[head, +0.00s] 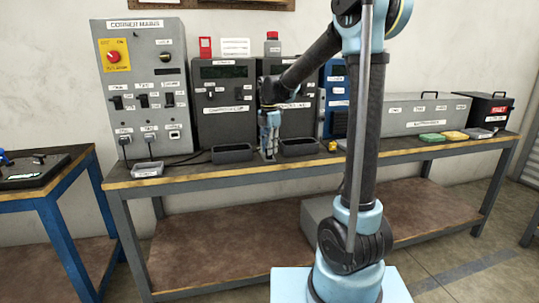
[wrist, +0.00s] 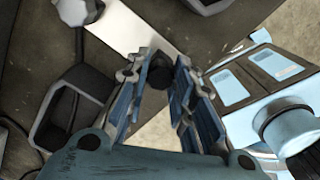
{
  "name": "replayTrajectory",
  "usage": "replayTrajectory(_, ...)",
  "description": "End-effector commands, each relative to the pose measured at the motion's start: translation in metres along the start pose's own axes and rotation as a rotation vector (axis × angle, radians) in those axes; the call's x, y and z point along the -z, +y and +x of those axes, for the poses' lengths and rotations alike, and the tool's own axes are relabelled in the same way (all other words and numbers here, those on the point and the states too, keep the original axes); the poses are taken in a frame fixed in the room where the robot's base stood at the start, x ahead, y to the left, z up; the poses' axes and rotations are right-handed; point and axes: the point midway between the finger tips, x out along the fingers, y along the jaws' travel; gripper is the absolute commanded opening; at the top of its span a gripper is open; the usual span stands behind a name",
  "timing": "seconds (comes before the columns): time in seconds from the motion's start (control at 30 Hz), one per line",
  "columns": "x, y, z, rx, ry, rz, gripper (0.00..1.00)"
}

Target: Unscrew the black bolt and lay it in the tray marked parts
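My gripper (wrist: 160,68) points down at the bench; it also shows in the head view (head: 268,157), low between two dark trays. Its two fingers stand apart. A dark, rounded thing (wrist: 160,75), which looks like the black bolt, shows between the fingertips; I cannot tell whether they touch it. In the head view the bolt is hidden or too small to see. One dark tray (head: 233,152) sits left of my gripper and another (head: 299,148) right of it. A small grey labelled tray (head: 147,170) stands at the bench's left end. I cannot read which is marked parts.
Behind my gripper stand grey control cabinets (head: 226,98) and a tall labelled panel (head: 147,85). Black cables (head: 190,158) run along the bench (head: 200,172). Coloured flat pieces (head: 454,136) lie at the right, before a long grey box (head: 425,113).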

Motion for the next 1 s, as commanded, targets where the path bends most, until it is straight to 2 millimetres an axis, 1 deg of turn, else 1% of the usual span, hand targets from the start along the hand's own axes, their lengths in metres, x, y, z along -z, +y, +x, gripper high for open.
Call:
replayTrajectory(0.13,0.0,0.0012,-0.0002,-0.002,0.0,-0.008,0.0)
replayTrajectory(0.23,0.0,0.0014,-0.0003,-0.003,0.0,-0.063,0.0)
replayTrajectory(1.0,0.0,0.0025,-0.0015,-0.005,-0.001,-0.837,0.0)
